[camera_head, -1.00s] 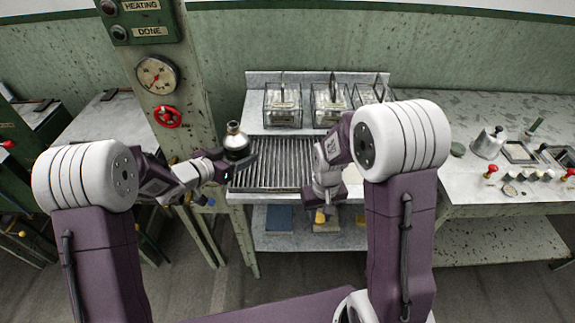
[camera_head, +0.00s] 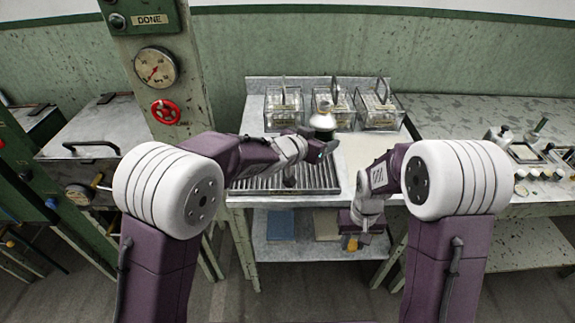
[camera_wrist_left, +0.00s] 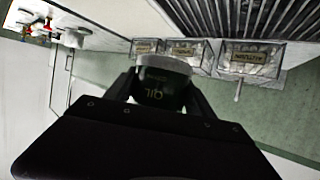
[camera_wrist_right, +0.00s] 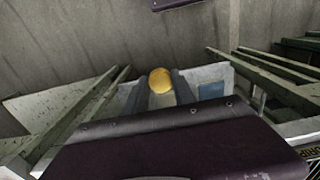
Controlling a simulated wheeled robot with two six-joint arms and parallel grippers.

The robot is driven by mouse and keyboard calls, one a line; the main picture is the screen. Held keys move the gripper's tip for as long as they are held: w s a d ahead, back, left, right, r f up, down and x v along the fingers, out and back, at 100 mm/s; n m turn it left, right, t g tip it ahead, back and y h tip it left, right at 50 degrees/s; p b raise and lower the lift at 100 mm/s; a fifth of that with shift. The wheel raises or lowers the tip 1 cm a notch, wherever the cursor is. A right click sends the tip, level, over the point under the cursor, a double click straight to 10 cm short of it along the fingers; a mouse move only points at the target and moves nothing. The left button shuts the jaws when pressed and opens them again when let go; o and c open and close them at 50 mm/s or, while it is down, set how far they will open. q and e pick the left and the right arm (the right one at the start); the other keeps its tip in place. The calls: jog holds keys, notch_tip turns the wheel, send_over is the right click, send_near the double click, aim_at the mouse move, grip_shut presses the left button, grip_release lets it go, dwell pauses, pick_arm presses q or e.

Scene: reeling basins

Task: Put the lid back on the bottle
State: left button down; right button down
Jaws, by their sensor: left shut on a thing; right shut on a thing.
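My left gripper (camera_head: 320,145) is shut around a dark bottle (camera_head: 323,122) with a pale shoulder, held about upright above the worktop. In the left wrist view the bottle (camera_wrist_left: 163,88) sits between the two fingers and its label reads OIL. My right gripper (camera_head: 352,233) is shut on a small yellow round piece, which looks like the lid (camera_head: 351,243), held low in front of the worktop's front edge. The right wrist view shows the lid (camera_wrist_right: 161,80) between the fingertips. Bottle and lid are well apart.
Several wire-handled glass baskets (camera_head: 284,103) stand along the back of the worktop. A lower shelf (camera_head: 295,256) is below.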

pick_arm(q)
jog(key=w+a+f, duration=0.2)
jog(key=a, duration=0.1)
jog(key=w+a+f, duration=0.2)
jog(key=a, duration=0.2)
jog(key=w+a+f, duration=0.2)
jog(key=a+f, duration=0.1)
jog(key=shift+a, duration=0.15)
